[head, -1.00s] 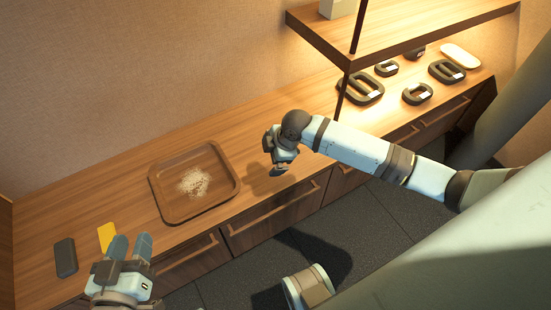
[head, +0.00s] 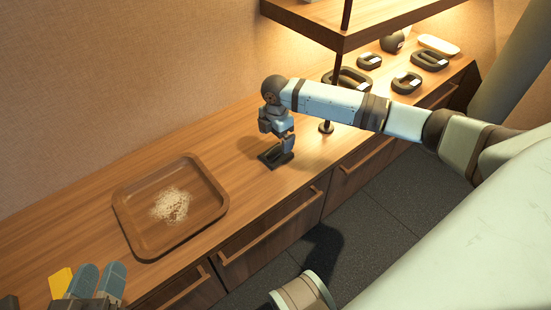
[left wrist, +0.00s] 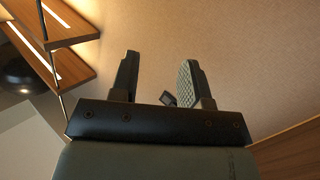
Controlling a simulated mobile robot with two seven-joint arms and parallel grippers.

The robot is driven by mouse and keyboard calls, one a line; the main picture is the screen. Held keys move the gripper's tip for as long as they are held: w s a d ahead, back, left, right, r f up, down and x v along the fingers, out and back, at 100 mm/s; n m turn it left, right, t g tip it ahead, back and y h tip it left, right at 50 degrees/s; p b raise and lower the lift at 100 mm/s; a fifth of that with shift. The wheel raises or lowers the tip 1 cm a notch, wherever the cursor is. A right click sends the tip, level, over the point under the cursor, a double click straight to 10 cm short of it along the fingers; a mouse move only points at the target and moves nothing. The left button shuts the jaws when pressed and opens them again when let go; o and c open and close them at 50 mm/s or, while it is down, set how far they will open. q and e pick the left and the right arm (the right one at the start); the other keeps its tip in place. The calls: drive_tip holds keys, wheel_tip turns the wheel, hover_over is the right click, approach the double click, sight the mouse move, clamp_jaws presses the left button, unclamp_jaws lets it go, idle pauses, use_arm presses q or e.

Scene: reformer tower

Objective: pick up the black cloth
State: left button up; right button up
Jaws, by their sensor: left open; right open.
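A flat, dark rectangular piece, which looks like the black cloth (head: 8,302), lies at the bottom left corner of the head view, mostly cut off by the frame. My left gripper (head: 98,278) is beside it to the right, with its two fingers apart and nothing seen between them. The left wrist view shows the same fingers (left wrist: 160,78) spread against the wall. My right gripper (head: 277,152) points down at the counter, right of the tray. A dark flat shape is at its tip; I cannot tell whether it is a finger or a separate thing.
A yellow piece (head: 61,283) lies between the dark piece and my left gripper. A wooden tray (head: 218,213) with pale crumbs stands on the counter (head: 75,215). Several black dishes (head: 429,61) stand at the back right, near a raised shelf (head: 345,38) on a dark post.

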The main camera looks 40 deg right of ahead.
sight(277, 148)
drive_tip(key=shift+f, duration=0.65)
drive_tip(key=f+b, duration=0.3)
drive_tip(key=f, duration=0.1)
drive_tip(key=shift+d+f+b, duration=0.2)
drive_tip(key=shift+f+b, duration=0.1)
drive_tip(key=shift+b, duration=0.1)
drive_tip(key=shift+f, duration=0.2)
use_arm(q)
drive_tip(key=w+m, duration=0.1)
drive_tip(key=w+a+m, duration=0.1)
drive_tip(key=shift+a+f+m+t+h, duration=0.1)
drive_tip(key=shift+f+m+t+h, duration=0.05)
drive_tip(key=shift+m+t+h, duration=0.2)
use_arm(e)
drive_tip(key=c, duration=0.8)
drive_tip(key=shift+r, duration=0.1)
